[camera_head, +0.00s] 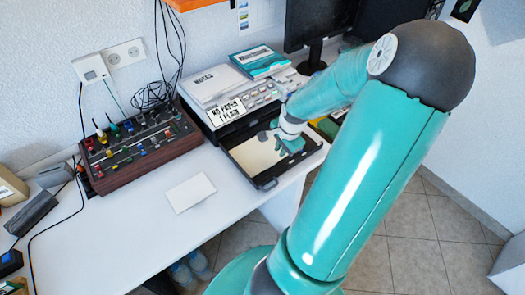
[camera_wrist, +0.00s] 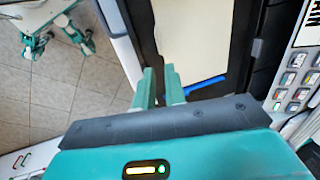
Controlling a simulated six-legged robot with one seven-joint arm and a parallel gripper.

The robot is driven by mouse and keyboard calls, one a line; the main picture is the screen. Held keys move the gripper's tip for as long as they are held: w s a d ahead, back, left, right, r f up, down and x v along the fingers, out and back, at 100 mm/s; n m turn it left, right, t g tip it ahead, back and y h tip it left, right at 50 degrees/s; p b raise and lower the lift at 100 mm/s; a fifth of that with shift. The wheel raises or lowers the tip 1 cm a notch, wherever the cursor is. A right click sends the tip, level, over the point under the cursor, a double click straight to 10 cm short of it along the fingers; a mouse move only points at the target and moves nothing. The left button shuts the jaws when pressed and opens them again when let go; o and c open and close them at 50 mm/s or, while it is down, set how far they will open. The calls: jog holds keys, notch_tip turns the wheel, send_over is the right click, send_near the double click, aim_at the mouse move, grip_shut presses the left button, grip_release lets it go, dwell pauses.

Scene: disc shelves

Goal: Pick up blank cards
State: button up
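A cream blank sheet or card (camera_wrist: 192,32) lies in the dark open tray of the printer in the wrist view; it also shows in the head view (camera_head: 255,152). A white blank card (camera_head: 190,192) lies flat on the desk, left of the tray. My gripper (camera_wrist: 160,72) is over the tray's edge, beside the cream sheet. Its two green fingers stand a little apart with nothing seen between them. In the head view my gripper (camera_head: 290,147) is at the right part of the tray, with its fingertips hard to make out.
The printer (camera_head: 262,95) carries a "no paper" sign, with notes and a book on top. A mixer-like control box (camera_head: 140,145) with knobs and cables stands left of it. A monitor (camera_head: 317,22) stands behind. A blue strip (camera_wrist: 206,81) lies by the sheet.

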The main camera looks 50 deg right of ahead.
aim_at(276, 162)
jog(key=x, duration=0.8)
jog(key=shift+d+f, duration=0.25)
jog(key=shift+f, duration=0.15)
jog(key=shift+c, duration=0.4)
grip_shut()
